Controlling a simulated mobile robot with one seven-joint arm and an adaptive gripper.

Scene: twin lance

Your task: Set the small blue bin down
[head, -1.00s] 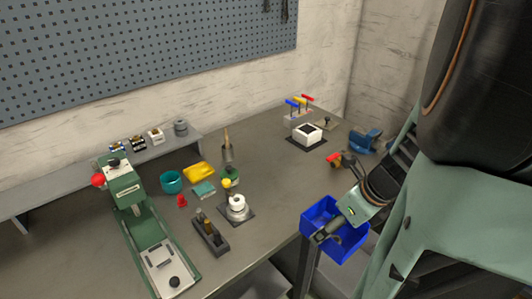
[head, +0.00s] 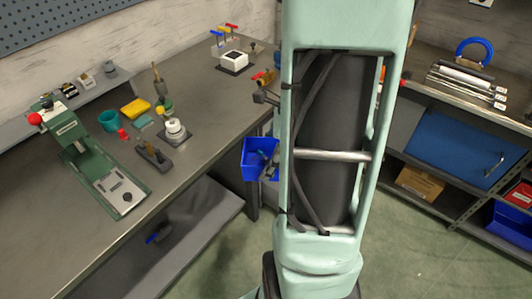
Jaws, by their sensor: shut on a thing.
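The small blue bin (head: 254,170) shows in the head view at the right edge of the workbench, left of my arm. It appears to be off the table, in the air by the bench edge. My gripper (head: 268,160) is shut on it, its grey fingers at the bin's right side. My arm covers the rest of the gripper and the bin's right part.
The workbench (head: 190,184) bears a green press (head: 90,160), a yellow block (head: 136,108), a teal bowl (head: 109,121) and a white-topped fixture (head: 233,59). A shelf unit (head: 440,150) with a blue panel stands at right. Open floor (head: 405,240) lies between.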

